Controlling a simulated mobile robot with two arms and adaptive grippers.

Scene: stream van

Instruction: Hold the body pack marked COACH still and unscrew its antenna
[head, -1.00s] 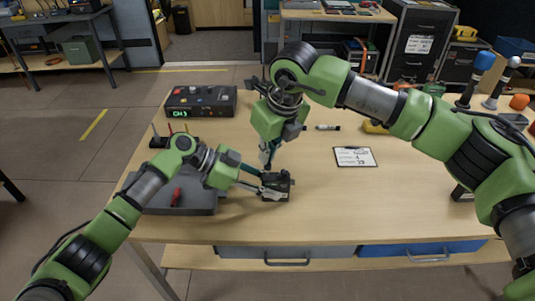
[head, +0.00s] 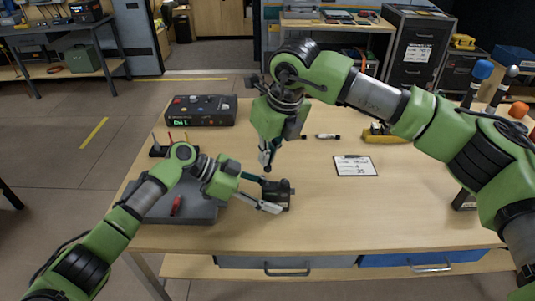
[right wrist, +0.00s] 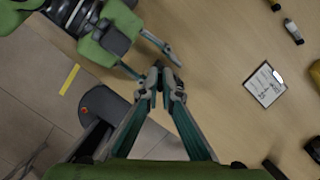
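The dark body pack (head: 283,191) sits on the table near its front edge; I cannot read a COACH mark on it. My left gripper (head: 273,195) reaches it from the left, its fingers spread on either side of the pack, with a gap at the lower finger. In the right wrist view the left gripper (right wrist: 160,70) also shows spread fingers. My right gripper (head: 266,170) points down just above the pack. In its wrist view the right fingertips (right wrist: 163,82) are close together by a small dark part. They hide the antenna, so I cannot tell whether they grip it.
Behind are a small black rack (head: 158,151), a control box (head: 201,111), a marker (head: 328,136) and a clipboard (head: 355,166).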

